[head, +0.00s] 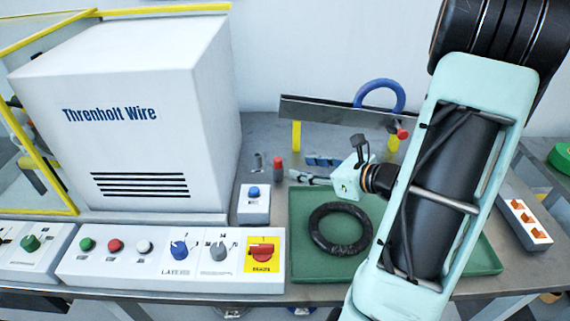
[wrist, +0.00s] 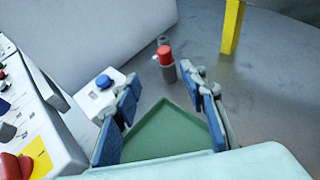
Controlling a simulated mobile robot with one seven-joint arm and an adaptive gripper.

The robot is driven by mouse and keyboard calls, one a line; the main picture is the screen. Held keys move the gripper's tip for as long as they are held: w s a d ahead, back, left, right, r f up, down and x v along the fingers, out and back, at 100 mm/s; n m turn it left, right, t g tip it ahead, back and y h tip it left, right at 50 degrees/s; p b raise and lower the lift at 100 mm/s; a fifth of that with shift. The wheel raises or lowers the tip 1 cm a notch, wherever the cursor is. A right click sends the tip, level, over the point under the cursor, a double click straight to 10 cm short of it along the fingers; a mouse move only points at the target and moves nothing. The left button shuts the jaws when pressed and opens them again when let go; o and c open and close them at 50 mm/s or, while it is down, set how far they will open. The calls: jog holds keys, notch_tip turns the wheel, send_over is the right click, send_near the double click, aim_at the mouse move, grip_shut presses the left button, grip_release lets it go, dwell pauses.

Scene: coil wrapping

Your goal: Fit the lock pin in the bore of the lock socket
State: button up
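A red-topped pin (head: 278,163) stands upright on the grey bench, behind the green tray. I cannot tell for sure which grey part is the lock socket, and no bore shows. My gripper (head: 306,170) is just right of and in front of the red-topped pin. In the wrist view my gripper (wrist: 160,115) has its blue-padded fingers wide apart, with nothing between them.
A green tray (head: 470,262) with a black coil (head: 340,228) lies below my arm. A blue-button box (head: 254,204) stands left of the pin, near the big white machine (head: 150,110). A raised grey rail (head: 335,112) on yellow posts stands behind; a blue ring (head: 380,94) shows above it.

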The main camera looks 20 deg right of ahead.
aim_at(281, 162)
jog(key=shift+m+h, duration=0.3)
jog(key=shift+m, duration=0.3)
jog(key=b+x, duration=0.1)
jog(key=x, duration=0.9)
jog(key=shift+w, duration=0.45)
jog(key=shift+c, duration=0.2)
jog(key=shift+t, duration=0.3)
grip_shut()
